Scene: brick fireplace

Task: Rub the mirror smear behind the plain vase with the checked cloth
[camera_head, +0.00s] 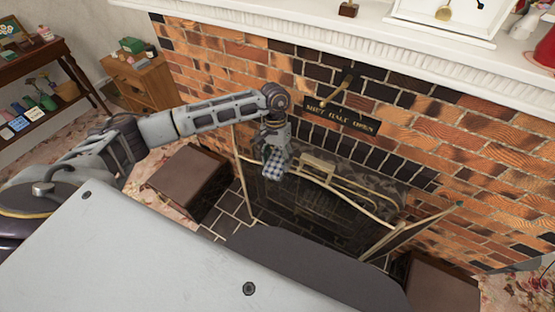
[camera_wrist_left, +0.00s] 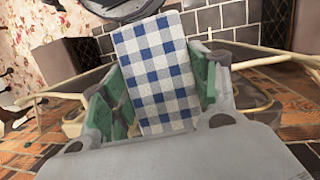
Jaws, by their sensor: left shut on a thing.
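The checked cloth (camera_wrist_left: 158,75), blue and white, is held between the green-padded fingers of my left gripper (camera_wrist_left: 150,85) in the left wrist view. In the head view the cloth (camera_head: 277,162) hangs below my left gripper (camera_head: 276,150), in front of the brick wall and above the fireplace screen. The gripper is shut on it. I see no mirror, no smear and no plain vase in either view. My right gripper is not in view.
A white mantel (camera_head: 360,45) crosses the top, above the brick wall (camera_head: 450,140). A gold-framed fire screen (camera_head: 320,185) stands below the gripper. Dark brown boxes (camera_head: 190,183) flank the hearth. A wooden cabinet (camera_head: 140,85) and shelf (camera_head: 40,80) stand at left.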

